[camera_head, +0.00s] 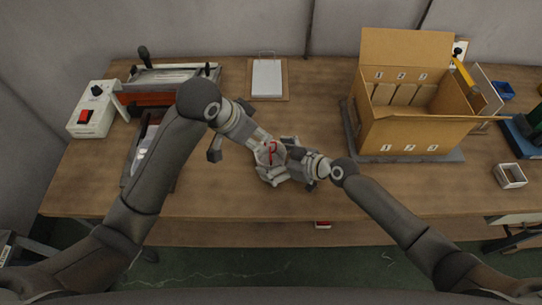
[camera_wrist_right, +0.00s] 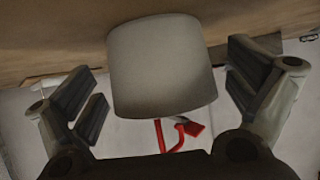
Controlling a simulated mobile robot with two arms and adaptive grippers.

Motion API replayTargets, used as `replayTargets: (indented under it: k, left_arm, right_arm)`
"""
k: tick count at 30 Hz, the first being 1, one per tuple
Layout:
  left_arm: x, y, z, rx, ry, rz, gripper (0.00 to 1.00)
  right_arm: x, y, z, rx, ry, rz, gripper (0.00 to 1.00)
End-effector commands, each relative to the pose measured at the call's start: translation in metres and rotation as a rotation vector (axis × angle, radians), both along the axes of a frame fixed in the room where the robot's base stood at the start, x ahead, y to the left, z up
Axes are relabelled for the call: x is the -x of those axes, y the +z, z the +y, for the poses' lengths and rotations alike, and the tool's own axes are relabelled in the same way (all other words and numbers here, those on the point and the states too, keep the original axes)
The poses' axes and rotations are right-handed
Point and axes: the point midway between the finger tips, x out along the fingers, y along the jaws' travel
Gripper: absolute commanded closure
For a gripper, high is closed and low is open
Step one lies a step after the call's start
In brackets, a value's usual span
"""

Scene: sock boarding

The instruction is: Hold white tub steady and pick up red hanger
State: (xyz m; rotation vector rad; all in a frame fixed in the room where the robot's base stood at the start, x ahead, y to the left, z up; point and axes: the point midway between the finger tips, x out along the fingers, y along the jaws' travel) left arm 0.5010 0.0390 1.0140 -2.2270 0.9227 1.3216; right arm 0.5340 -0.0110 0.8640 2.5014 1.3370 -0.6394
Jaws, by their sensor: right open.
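The white tub (camera_head: 266,158) stands near the middle front of the wooden table, largely covered by my two grippers. The red hanger (camera_head: 273,149) shows at the tub's top. In the right wrist view the pale tub (camera_wrist_right: 163,65) sits between the spread fingers of my right gripper (camera_wrist_right: 165,85), with visible gaps on both sides. The red hanger (camera_wrist_right: 176,137) sticks out past the tub's lower edge in that view. My right gripper is open and empty. My left gripper (camera_head: 266,150) is at the tub from the upper left; its fingers are too hidden to read.
A cardboard box (camera_head: 415,135) stands open on a grey slab at the right. A clipboard (camera_head: 267,78) lies at the back. A white control box (camera_head: 92,112) with a red switch is at the left. A small white container (camera_head: 510,175) sits far right.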

Motion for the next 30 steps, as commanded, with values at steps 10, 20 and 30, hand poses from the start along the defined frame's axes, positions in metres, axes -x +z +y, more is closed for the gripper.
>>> replayTargets:
  k: [10, 20, 30]
  left_arm:
    - [0.0, 0.0, -0.0001, 0.0, 0.0, 0.0, 0.64]
    - [0.0, 0.0, -0.0001, 0.0, 0.0, 0.0, 0.64]
    - [0.0, 0.0, -0.0001, 0.0, 0.0, 0.0, 0.64]
  right_arm:
    - [-0.0072, -0.0073, 0.0114, 0.0, 0.0, 0.0, 0.0]
    - [-0.0071, -0.0071, 0.011, 0.0, 0.0, 0.0, 0.22]
    - [-0.007, -0.0071, 0.0108, 0.0, 0.0, 0.0, 0.47]
